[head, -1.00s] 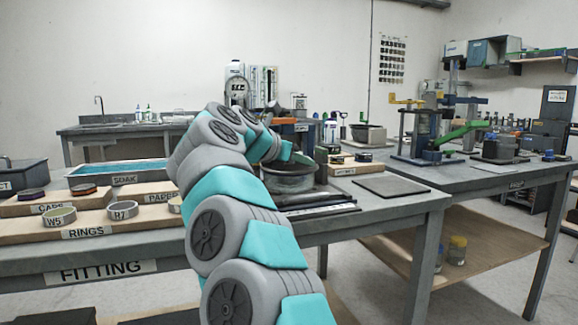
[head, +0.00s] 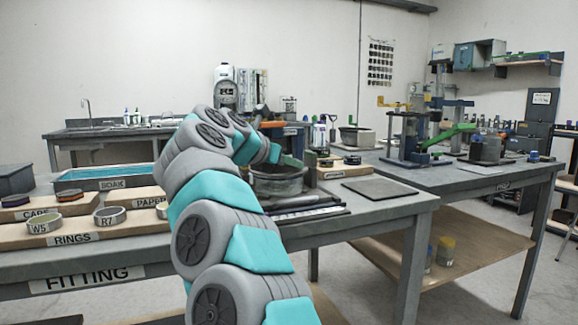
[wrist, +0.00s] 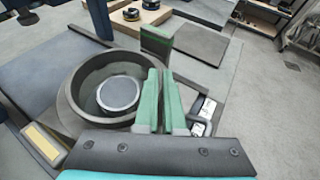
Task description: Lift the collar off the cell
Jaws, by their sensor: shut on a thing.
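The collar appears to be the wide dark grey round ring (head: 277,184) on the bench, also large at left in the wrist view (wrist: 78,122). Inside it is a smaller round grey piece with a pale rim (wrist: 119,94), likely the cell. My gripper (wrist: 162,100) has its two green fingers close together at the right side of the ring's wall, shut on it. The gripped part is hidden between the fingers. In the head view my gripper (head: 287,161) is small and partly hidden by my arm. I cannot tell whether the ring is raised.
A green-faced upright block (wrist: 157,42) stands just beyond the fingers. A flat dark plate (head: 372,189) lies to the right on the bench. At left are a board of rings (head: 75,238) and a blue soak tray (head: 112,184). Small white-topped pieces (wrist: 203,112) sit right of the fingers.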

